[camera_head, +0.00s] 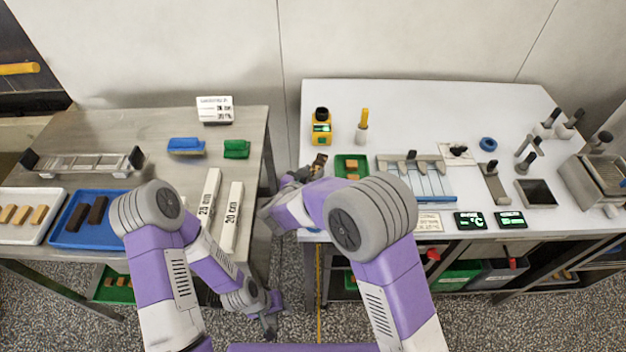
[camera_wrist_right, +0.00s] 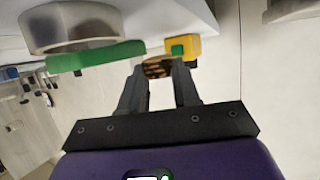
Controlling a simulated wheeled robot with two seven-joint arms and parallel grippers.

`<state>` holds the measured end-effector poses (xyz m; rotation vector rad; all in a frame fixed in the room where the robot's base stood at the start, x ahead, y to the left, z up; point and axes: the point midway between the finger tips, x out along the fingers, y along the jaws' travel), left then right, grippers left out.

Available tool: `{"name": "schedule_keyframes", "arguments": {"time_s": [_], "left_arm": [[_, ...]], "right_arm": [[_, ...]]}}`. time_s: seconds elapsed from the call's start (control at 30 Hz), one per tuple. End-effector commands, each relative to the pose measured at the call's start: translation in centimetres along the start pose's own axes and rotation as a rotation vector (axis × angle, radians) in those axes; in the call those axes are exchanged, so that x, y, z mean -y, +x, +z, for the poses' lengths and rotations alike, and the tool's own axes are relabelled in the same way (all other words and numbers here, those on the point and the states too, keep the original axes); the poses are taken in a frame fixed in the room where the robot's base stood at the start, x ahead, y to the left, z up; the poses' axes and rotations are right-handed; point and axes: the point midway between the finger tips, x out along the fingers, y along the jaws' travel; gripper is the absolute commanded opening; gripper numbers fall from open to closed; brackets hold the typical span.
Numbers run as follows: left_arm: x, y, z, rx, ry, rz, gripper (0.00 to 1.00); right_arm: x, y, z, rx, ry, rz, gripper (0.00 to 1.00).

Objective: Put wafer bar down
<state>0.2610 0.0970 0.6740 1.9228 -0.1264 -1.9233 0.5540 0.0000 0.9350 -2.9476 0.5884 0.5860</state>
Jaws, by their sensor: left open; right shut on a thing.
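My right gripper (camera_head: 311,170) is shut on a small brown wafer bar (camera_head: 320,159) at the left edge of the white table, just left of a small green tray (camera_head: 341,160). In the right wrist view the wafer bar (camera_wrist_right: 157,67), mottled tan and dark, sits between the fingertips of my right gripper (camera_wrist_right: 158,75). The green tray (camera_wrist_right: 100,55) shows behind it to the left; tan bars lie in it in the head view. My left gripper (camera_head: 270,325) hangs low, open and empty, over the floor between the tables.
A yellow device (camera_head: 321,128) stands behind the held bar. A slotted metal rack (camera_head: 425,180) stands right of the green tray. The left table has a white tray (camera_head: 27,234) and a blue tray (camera_head: 72,242) with bars, and long labelled blocks (camera_head: 232,215).

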Motion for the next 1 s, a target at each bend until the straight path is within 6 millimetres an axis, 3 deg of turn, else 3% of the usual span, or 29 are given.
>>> {"name": "schedule_keyframes", "arguments": {"time_s": [0.17, 0.63, 0.67, 0.8, 1.0], "left_arm": [[0.1, 0.2, 0.0, 0.0, 0.0, 0.0, 0.43], [0.3, 0.9, -0.1, -0.001, 0.0, 0.0, 0.43], [0.3, 0.9, -0.1, -0.001, 0.0, 0.0, 0.43], [0.3, 0.8, -0.1, 0.0, 0.0, 0.0, 0.43], [0.3, 0.8, -0.1, -0.001, 0.0, 0.0, 0.43]], "right_arm": [[-0.1, 1.0, 2.5, 0.001, -0.004, 0.001, 0.14], [0.0, 1.2, 2.9, 0.0, 0.0, 0.0, 0.14], [0.0, 1.2, 2.9, 0.0, 0.0, 0.0, 0.33], [0.0, 1.1, 2.8, 0.0, -0.001, 0.0, 0.54], [0.0, 1.1, 2.7, 0.0, -0.001, 0.001, 0.57]]}}
